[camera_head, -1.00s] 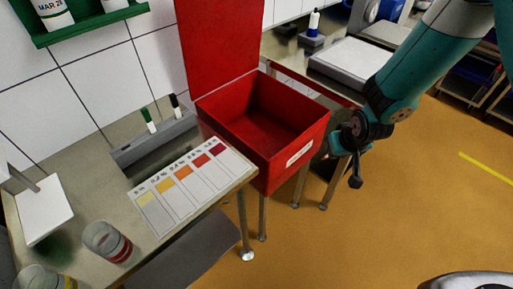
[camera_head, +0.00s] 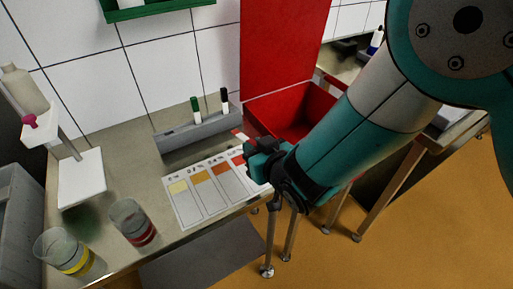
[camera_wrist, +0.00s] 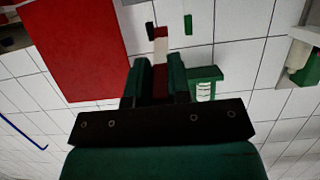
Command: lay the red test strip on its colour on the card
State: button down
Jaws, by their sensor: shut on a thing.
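My gripper (camera_head: 262,160) is shut on the red test strip (camera_head: 241,135), just beyond the right end of the colour card in the head view. In the wrist view the strip (camera_wrist: 161,46) stands out from between the dark green fingers (camera_wrist: 159,82), with white and red parts showing. The card (camera_head: 190,214) lies on the bench, its patches running from pale yellow at left through orange to red. My gripper hides the card's right end in the head view. The strip appears apart from the card; its exact height is unclear.
A grey holder (camera_head: 197,138) with a green and a black pen stands behind the card. The open red box (camera_head: 290,108) is behind my arm. A glass with a red band (camera_head: 132,222) and one with a yellow band (camera_head: 68,252) stand at left.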

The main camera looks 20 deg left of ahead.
jog(key=shift+f+b, duration=2.1)
jog(key=shift+f, duration=1.6)
jog(key=c, duration=1)
grip_release()
